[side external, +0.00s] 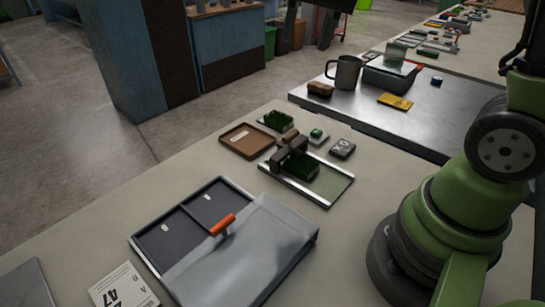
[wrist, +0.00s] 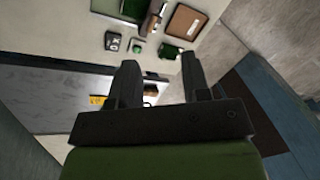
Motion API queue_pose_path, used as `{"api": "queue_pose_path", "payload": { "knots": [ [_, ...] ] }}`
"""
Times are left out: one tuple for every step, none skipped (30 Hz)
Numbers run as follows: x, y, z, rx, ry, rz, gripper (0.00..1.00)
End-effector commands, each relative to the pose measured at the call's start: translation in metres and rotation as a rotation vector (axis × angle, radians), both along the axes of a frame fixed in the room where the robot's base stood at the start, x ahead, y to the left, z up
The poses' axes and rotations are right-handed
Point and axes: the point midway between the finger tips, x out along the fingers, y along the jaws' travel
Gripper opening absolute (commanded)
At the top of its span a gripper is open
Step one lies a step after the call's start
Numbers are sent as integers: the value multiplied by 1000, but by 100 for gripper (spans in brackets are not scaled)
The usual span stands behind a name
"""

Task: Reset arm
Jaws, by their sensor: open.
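My gripper (wrist: 159,62) shows in the wrist view with its two dark fingers apart and nothing between them. It is raised above the work surfaces, clear of the objects seen past its tips. In the side external view my green arm stands at the right, and the gripper itself is out of frame. A green turf block (side external: 300,165) sits on the metal-railed fixture (side external: 330,187) beside a dark clamp-like part. Another turf piece (side external: 277,121) lies behind it, near the brown tray (side external: 247,141); both the piece (wrist: 170,52) and tray (wrist: 188,20) show in the wrist view.
A two-compartment case (side external: 190,228) with a grey sliding lid and orange handle (side external: 223,224) stands in front. A dark box (side external: 342,149) and green-button device (side external: 316,135) lie near the fixture. A mug (side external: 345,72) and yellow item (side external: 395,101) are on the metal table.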

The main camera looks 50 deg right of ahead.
Motion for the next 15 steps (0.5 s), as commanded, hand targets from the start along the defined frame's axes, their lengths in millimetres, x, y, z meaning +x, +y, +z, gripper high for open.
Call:
{"api": "queue_pose_path", "payload": {
  "knots": [
    [-17,6,10,-5,-58,66,43],
    [-26,9,13,-10,-90,105,43],
    [-38,13,17,-17,-132,156,43],
    [-47,16,19,-23,-164,195,43],
    [-56,19,21,-31,-195,233,43],
    [-68,22,22,-41,-237,282,43],
    [-76,25,22,-50,-267,317,43],
    [-83,27,22,-59,-295,349,43],
    [-93,29,21,-71,-331,389,43],
    [-99,31,20,-80,-356,416,43],
    [-105,32,19,-88,-378,441,43],
    [-112,33,17,-99,-403,469,43],
    [-116,34,15,-107,-421,487,43],
    [-119,35,14,-114,-436,503,43],
    [-123,36,13,-120,-451,520,43]
  ]
}}
